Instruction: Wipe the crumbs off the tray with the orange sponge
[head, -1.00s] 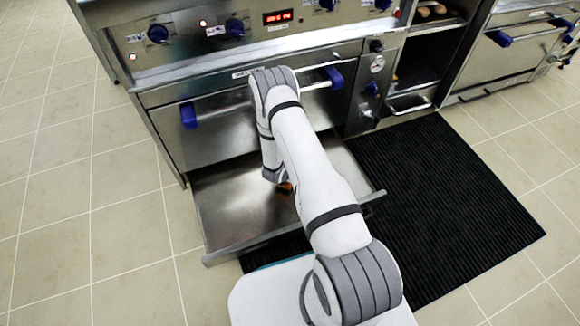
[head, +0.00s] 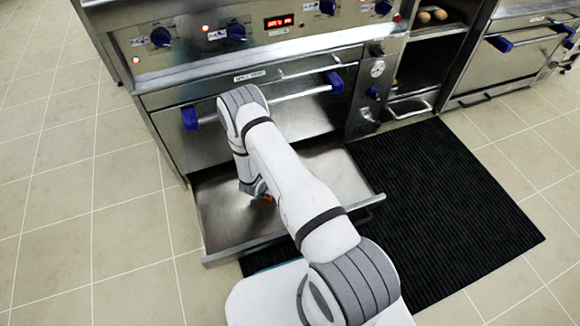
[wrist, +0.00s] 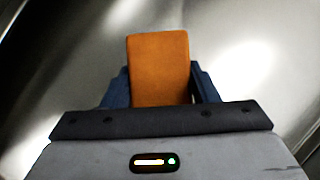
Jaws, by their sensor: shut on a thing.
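The tray (head: 225,225) is a wide metal pull-out pan below the oven door, drawn out toward me. The orange sponge (wrist: 160,68) is held between the two dark fingers of my gripper (wrist: 160,88) in the wrist view. In the head view a small orange bit of the sponge (head: 267,198) shows beside my gripper (head: 256,190), over the middle of the tray. I cannot tell whether the sponge touches the tray's surface. I can make out no crumbs in either view; my arm hides part of the tray.
The oven front with blue-ended handle (head: 275,98) stands right behind the tray. A black ribbed mat (head: 440,200) lies on the tiled floor to the right. An open shelf holds several brown round items (head: 432,15). Floor to the left is clear.

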